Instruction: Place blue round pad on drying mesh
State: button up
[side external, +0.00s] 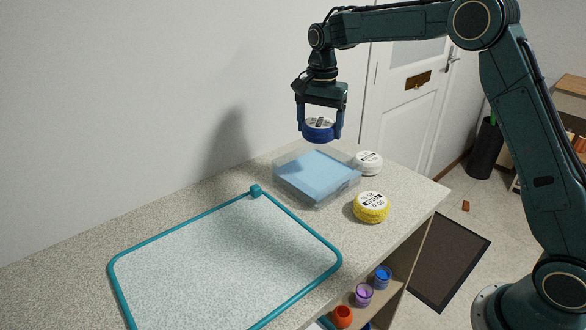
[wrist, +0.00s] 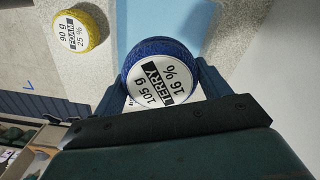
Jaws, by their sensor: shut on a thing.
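The blue round pad (side external: 319,133) has a white label on top and is held between the fingers of my gripper (side external: 320,128), above the clear box. In the wrist view the blue pad (wrist: 162,72) sits between both fingers, its label reading "TERRY 16 % 105 g". My gripper is shut on it. The drying mesh (side external: 225,262) is a pale mesh in a teal frame, lying on the counter to the left and nearer the camera. Its near edge is cut off by the picture. Nothing lies on the part of the mesh in view.
A clear box with a light blue bottom (side external: 316,176) stands below my gripper. A yellow round pad (side external: 370,207) and a white round pad (side external: 368,162) lie to its right. The wall runs behind the counter. Cups stand on a shelf under the counter (side external: 363,294).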

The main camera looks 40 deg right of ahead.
jog(key=s+a+r+n, duration=0.1)
jog(key=a+r+n, duration=0.15)
jog(key=a, duration=0.45)
jog(key=s+a+r+n, duration=0.1)
jog(key=a+n, duration=0.2)
jog(key=a, duration=0.4)
notch_tip(320, 180, up, 4)
jog(key=n, duration=0.5)
send_over(253, 243)
jog(key=shift+r, duration=0.15)
notch_tip(253, 243, down, 16)
jog(key=shift+r, duration=0.1)
jog(key=shift+f, duration=2.1)
jog(key=shift+f, duration=0.15)
jog(key=o, duration=1)
